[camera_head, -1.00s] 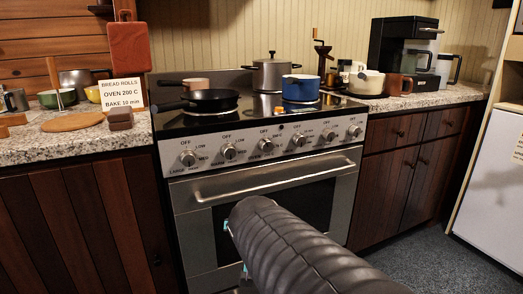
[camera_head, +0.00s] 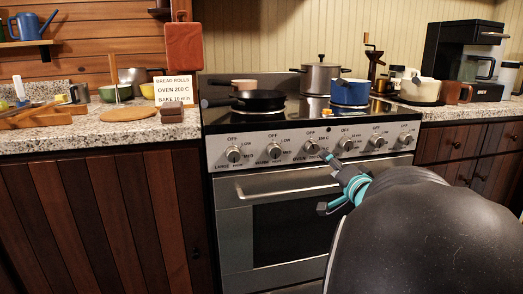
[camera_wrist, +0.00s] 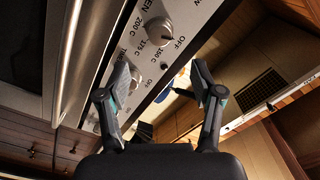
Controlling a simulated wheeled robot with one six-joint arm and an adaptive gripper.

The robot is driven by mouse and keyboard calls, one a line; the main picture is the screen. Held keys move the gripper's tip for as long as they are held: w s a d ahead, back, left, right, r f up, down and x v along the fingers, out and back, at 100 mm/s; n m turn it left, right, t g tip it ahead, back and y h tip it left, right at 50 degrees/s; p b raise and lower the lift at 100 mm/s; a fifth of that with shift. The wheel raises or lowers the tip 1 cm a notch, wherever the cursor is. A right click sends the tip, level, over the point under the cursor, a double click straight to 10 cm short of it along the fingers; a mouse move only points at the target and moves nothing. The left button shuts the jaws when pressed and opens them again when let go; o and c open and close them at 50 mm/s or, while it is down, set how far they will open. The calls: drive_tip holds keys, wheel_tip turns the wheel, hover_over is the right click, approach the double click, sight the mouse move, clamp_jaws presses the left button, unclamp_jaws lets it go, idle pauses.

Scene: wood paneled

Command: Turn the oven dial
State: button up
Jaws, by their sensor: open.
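The oven dial (camera_head: 312,147), a round metal knob, is on the stove's front panel above the word OVEN. In the wrist view the oven dial (camera_wrist: 158,32) lies beyond the fingertips, among the labels OFF, 150 C, 175 C and 200 C. I cannot tell its exact setting. My gripper (camera_wrist: 161,74) is open and empty, its fingers apart and short of the oven dial. In the head view my gripper (camera_head: 325,181) is in front of the oven, one fingertip appearing just below and right of the dial. My arm hides the stove's lower right.
Other knobs flank the dial, including one on its left (camera_head: 274,151) and one on its right (camera_head: 346,144). The oven handle (camera_head: 280,192) sticks out below. A black pan (camera_head: 259,100) and a blue pot (camera_head: 349,92) are on the cooktop. A sign (camera_head: 174,90) reads OVEN 200 C.

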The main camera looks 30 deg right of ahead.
sight(313, 150)
drive_tip(key=x, duration=1.2)
drive_tip(key=shift+w+b, duration=0.25)
drive_tip(key=shift+b, duration=0.1)
drive_tip(key=shift+f, duration=0.1)
drive_tip(key=c, duration=1.1)
